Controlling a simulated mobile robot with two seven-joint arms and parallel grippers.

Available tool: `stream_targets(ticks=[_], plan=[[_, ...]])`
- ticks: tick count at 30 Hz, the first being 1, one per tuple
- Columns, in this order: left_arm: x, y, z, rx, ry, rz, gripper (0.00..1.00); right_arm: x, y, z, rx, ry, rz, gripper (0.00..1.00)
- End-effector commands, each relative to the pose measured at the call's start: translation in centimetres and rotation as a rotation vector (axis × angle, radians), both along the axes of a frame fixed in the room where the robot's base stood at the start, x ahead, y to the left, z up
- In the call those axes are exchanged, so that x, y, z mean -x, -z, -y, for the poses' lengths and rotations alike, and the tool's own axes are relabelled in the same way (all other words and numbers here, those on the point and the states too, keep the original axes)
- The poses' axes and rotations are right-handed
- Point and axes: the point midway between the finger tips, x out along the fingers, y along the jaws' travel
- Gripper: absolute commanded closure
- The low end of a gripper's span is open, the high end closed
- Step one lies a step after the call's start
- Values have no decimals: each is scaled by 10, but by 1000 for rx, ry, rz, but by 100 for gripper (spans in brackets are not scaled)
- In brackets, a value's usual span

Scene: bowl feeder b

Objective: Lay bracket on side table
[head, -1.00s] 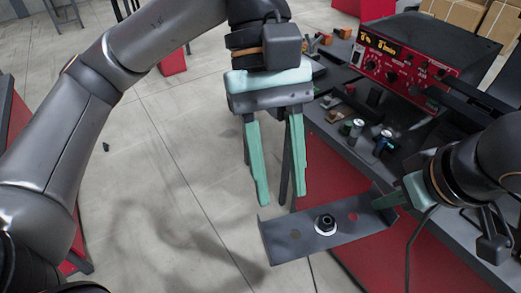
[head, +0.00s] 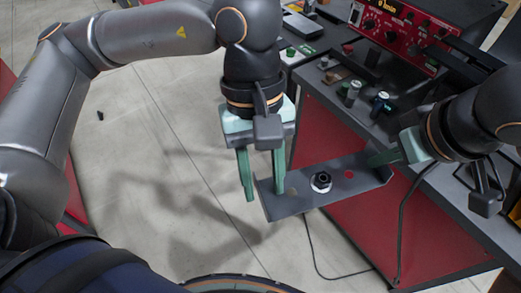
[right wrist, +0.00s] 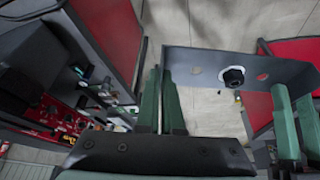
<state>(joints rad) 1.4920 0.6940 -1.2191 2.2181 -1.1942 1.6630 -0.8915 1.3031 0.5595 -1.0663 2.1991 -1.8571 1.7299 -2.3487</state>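The bracket (head: 296,198) is a dark grey plate with holes and a dark nut-like fitting (head: 321,181) on it. It hangs in the air in front of the workbench. My right gripper (head: 385,158) is shut on its right end flange; the right wrist view shows the fingers close together at that flange of the bracket (right wrist: 205,65). My left gripper (head: 264,195) points down at the bracket's left end, fingers apart. One finger overlaps the plate in the head view; I cannot tell whether they touch. No side table can be surely identified.
The red-sided workbench (head: 350,115) stands at the right, bearing a red control unit (head: 395,30) and small cylindrical parts (head: 380,103). A red-sided piece of furniture (head: 77,200) shows behind my left arm.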

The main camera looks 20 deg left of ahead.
Motion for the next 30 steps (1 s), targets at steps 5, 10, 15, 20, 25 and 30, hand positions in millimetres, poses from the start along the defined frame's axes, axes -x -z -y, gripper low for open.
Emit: stream_targets(ticks=[5, 10, 15, 20, 25, 30], plan=[[3, 9, 2, 0, 0, 0, 61, 0, -1, 0, -4, 1, 2, 100], [3, 10, 2, 0, 0, 0, 61, 0, -1, 0, -4, 1, 2, 100], [3, 10, 2, 1, 0, -1, 70, 0, -1, -1, -4, 1, 2, 100], [3, 9, 2, -1, 0, -1, 88, 0, -1, 0, -4, 1, 2, 100], [3, 9, 2, 1, 0, 0, 100, 0, -1, -1, -4, 0, 2, 100], [2, 9, 3, 4, -1, 2, 100, 1, -1, -2, -7, -3, 0, 100]])
